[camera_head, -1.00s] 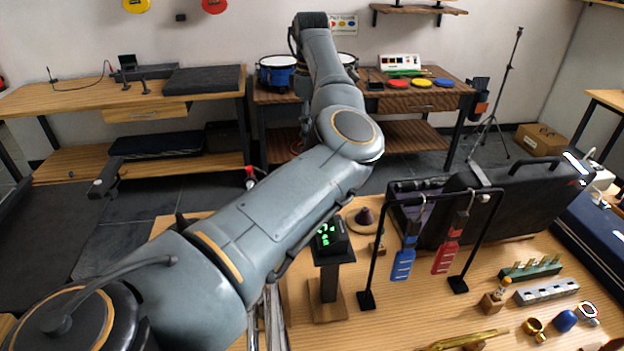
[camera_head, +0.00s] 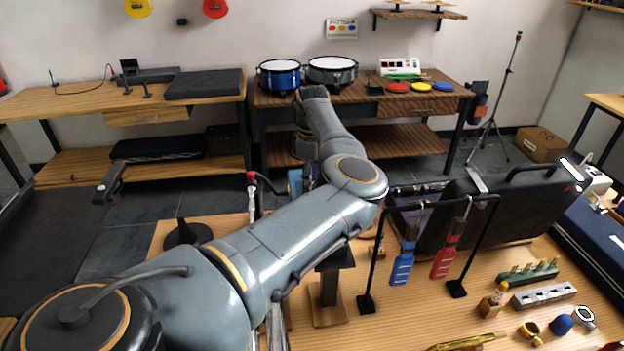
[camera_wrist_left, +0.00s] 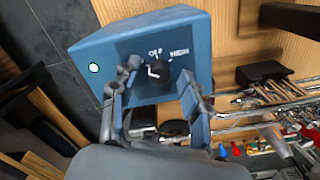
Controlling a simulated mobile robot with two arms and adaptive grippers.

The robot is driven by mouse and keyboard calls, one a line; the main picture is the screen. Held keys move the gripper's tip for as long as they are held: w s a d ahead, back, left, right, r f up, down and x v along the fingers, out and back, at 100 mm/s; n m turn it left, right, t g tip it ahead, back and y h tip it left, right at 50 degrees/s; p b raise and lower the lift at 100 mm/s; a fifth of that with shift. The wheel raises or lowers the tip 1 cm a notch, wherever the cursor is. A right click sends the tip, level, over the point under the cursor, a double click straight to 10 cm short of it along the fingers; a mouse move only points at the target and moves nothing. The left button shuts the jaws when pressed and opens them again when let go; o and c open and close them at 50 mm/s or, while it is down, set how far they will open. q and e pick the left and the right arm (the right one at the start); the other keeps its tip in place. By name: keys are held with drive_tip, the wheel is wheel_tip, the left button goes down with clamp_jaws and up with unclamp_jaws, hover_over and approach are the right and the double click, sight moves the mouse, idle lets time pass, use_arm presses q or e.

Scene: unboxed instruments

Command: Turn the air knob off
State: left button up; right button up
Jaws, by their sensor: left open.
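A blue box (camera_wrist_left: 190,45) fills the upper middle of the left wrist view. On its front face is a small dark knob (camera_wrist_left: 158,70) with a light mark, and white lettering beside it. My left gripper (camera_wrist_left: 155,85) is open, with its fingers in front of this face, one on each side of the knob in the picture. I cannot tell whether either finger touches it. In the head view a bit of the blue box (camera_head: 295,182) shows behind my left arm, and that arm hides the gripper's tips. My right gripper is not in view.
A black stand (camera_head: 329,285) is close to my left forearm. A rack with a blue tag (camera_head: 402,262) and a red tag (camera_head: 445,255) stands right of it, before an open black case (camera_head: 510,205). Small brass parts lie at the front right.

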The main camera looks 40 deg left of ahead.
use_arm(q)
drive_tip(key=c, duration=0.9)
clamp_jaws()
drive_tip(key=shift+r, duration=0.1)
drive_tip(key=shift+r+m+p, duration=0.15)
drive_tip(key=shift+m+p, duration=0.35)
drive_tip(key=shift+p, duration=0.5)
drive_tip(key=m+p, duration=0.6)
drive_tip(key=p, duration=0.2)
drive_tip(key=shift+m+p, duration=1.3)
drive_tip(key=shift+m, duration=0.1)
drive_tip(key=shift+m+p, duration=0.7)
drive_tip(key=shift+m, duration=0.3)
drive_tip(key=shift+f, duration=0.2)
